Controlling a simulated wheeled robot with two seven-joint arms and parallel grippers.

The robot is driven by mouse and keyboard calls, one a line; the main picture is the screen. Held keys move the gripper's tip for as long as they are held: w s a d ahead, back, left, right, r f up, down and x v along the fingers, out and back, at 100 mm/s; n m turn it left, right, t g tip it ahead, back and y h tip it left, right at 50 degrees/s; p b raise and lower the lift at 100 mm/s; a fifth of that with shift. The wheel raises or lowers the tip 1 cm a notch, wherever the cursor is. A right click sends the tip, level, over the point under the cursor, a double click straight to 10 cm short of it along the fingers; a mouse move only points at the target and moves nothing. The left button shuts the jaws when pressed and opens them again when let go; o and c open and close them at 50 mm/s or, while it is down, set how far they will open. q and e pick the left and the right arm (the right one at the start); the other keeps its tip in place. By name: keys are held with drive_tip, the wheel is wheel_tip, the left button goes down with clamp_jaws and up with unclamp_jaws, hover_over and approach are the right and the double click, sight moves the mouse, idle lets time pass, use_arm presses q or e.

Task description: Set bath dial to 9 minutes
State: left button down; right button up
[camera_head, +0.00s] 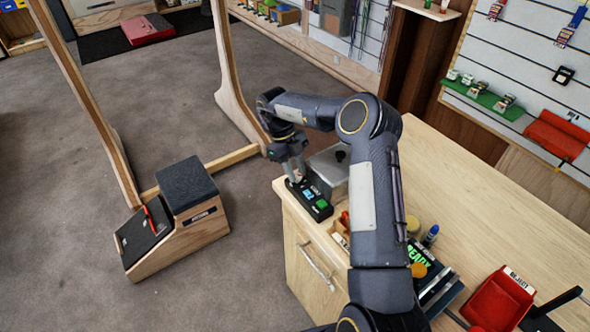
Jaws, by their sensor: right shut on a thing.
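The bath's black control panel (318,206), with a blue display and a green button, sits at the left front corner of the wooden counter. The grey metal bath (328,168) with a dark lid knob stands right behind it. My right gripper (295,177) points down at the left end of the panel, its fingers shut on the dial there. The dial is mostly hidden by the fingers, and the display's reading is too small to make out. My left gripper is not in view.
The counter (440,165) has clear room at its back right. A red bin (498,300), a dark READY tray (432,282) and small bottles stand near its front. A wooden fitting bench (190,225) is on the floor at left.

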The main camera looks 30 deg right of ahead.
drive_tip(key=shift+m+y, duration=0.3)
drive_tip(key=shift+m, duration=0.5)
drive_tip(key=o, duration=0.7)
